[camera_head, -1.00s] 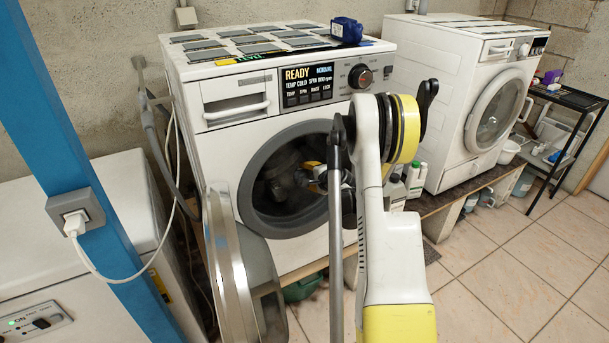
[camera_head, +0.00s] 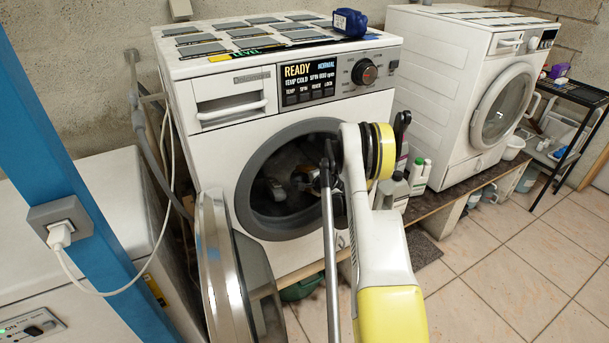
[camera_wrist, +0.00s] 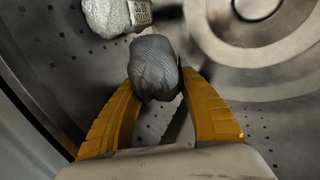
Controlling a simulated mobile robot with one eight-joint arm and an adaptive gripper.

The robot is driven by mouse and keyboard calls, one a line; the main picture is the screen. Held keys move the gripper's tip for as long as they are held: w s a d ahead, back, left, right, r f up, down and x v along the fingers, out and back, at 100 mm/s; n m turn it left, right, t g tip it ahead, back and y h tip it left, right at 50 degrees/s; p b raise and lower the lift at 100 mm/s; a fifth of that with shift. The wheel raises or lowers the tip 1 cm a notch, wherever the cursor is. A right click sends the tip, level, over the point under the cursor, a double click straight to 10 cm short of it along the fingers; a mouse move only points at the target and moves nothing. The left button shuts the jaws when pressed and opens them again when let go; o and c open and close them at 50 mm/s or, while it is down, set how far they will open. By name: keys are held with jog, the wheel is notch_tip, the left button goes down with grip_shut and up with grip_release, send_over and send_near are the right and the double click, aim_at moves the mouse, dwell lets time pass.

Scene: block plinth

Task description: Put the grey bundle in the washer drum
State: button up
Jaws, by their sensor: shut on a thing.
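In the wrist view the dark grey bundle (camera_wrist: 155,62) is pinched between the yellow fingers of my gripper (camera_wrist: 157,82). The perforated metal drum wall (camera_wrist: 255,112) of the washer lies around and behind it. I cannot tell whether the bundle touches the drum. In the head view the washer (camera_head: 222,160) has its door open, and my gripper (camera_head: 306,178) is inside the round opening. The bundle is hard to make out in this view, and my arm covers the right side of the opening.
A pale grey lump (camera_wrist: 105,14) with a printed tag lies in the drum. The open round door (camera_head: 215,255) hangs at the left of the opening. Bottles (camera_head: 418,175) stand right of the washer. A second white machine (camera_head: 430,95) is farther right.

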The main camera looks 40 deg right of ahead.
aim_at(307, 179)
jog(key=shift+w+d+f, duration=0.1)
jog(key=shift+w, duration=0.05)
jog(key=o, duration=2)
jog(key=shift+v, duration=3.6)
jog(key=shift+f, duration=0.15)
